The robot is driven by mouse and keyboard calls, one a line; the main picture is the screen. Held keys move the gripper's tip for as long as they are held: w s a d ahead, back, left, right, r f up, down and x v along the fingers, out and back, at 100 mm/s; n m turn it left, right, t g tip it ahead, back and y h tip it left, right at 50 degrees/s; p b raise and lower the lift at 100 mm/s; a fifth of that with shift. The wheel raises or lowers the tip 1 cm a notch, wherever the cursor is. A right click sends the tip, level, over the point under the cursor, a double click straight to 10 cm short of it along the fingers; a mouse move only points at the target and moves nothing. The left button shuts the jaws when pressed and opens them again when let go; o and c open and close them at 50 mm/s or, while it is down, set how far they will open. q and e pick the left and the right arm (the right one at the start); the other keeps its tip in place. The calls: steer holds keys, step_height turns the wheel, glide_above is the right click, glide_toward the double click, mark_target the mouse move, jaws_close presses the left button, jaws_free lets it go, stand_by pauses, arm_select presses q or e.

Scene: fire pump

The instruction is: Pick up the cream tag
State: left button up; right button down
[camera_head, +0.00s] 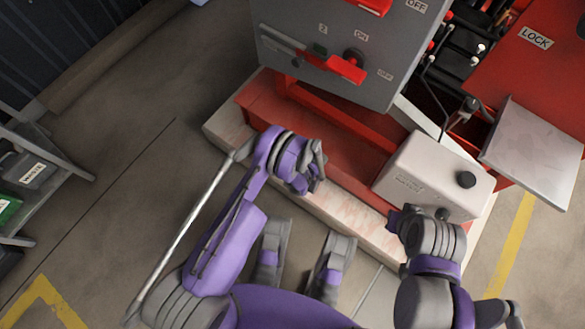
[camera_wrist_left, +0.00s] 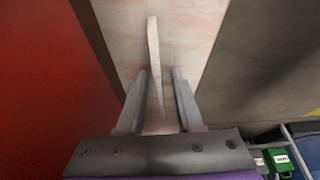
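In the left wrist view, a thin pale cream piece, which looks like the cream tag (camera_wrist_left: 154,62) seen edge-on, stands out over the pale worn plinth. My left gripper (camera_wrist_left: 160,77) is open around it, with one finger on each side and a gap visible on both sides. In the head view my left gripper (camera_head: 318,168) is low over the plinth's front edge, and I cannot make out the tag there. My right gripper (camera_head: 398,218) is beside the white box; its fingers are too small and hidden to judge.
The pale plinth (camera_head: 348,208) carries a red base (camera_head: 262,113), a grey control cabinet (camera_head: 330,50) with a red lever, and a white box (camera_head: 425,178) with a black knob. A long grey rod (camera_head: 190,225) slants beside my left arm. A shelf (camera_head: 50,165) stands left; the floor between is clear.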

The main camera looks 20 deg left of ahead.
arm_select(q)
jaws_close()
steer(key=shift+r, duration=0.1)
step_height(320, 180, up, 10)
steer(key=p, duration=0.2)
steer(key=shift+p, duration=0.4)
